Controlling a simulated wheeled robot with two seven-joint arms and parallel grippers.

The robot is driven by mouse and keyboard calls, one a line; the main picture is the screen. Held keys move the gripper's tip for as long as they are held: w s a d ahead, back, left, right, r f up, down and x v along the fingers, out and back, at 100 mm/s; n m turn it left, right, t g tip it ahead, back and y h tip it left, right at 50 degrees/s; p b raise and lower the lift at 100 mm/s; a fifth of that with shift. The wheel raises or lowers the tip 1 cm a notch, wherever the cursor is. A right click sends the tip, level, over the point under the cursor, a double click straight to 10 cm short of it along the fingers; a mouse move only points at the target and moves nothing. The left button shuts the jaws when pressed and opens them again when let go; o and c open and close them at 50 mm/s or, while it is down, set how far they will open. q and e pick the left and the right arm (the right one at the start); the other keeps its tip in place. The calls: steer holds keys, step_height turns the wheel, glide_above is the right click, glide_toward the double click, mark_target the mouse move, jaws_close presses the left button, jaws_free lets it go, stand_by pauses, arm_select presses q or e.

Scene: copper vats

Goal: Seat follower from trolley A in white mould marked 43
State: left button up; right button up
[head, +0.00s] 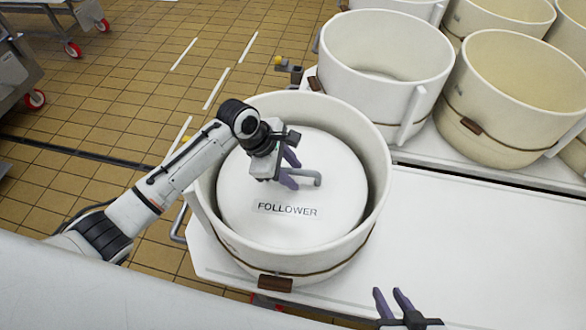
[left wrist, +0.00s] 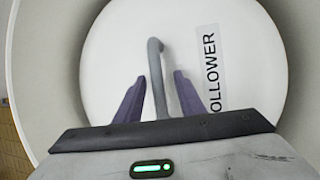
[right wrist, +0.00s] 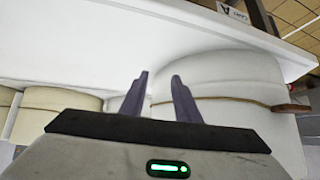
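The follower (head: 255,180), a white disc with a black FOLLOWER label and a grey bent handle (head: 308,178), lies inside a white mould (head: 375,150), within its rim. How deep or level it sits I cannot tell. The mould's brown tag (head: 275,284) has no readable number. My left gripper (head: 290,170) is at the handle; in the left wrist view the handle (left wrist: 156,75) stands between its open fingers (left wrist: 158,95), with gaps at both sides. My right gripper (head: 394,302) is open and empty, apart from the mould. It also shows in the right wrist view (right wrist: 158,90).
The mould stands on a white table (head: 470,235), with bare room to its right. Another white mould (head: 375,95) and cream moulds (head: 510,125) stand behind. A sign with an A (right wrist: 233,12) shows in the right wrist view. Wheeled metal trolleys (head: 18,70) stand far left.

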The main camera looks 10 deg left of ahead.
arm_select(q)
steer(key=v, duration=1)
steer(key=shift+r+p, duration=0.3)
steer(key=shift+p, duration=0.1)
steer(key=shift+f, duration=0.1)
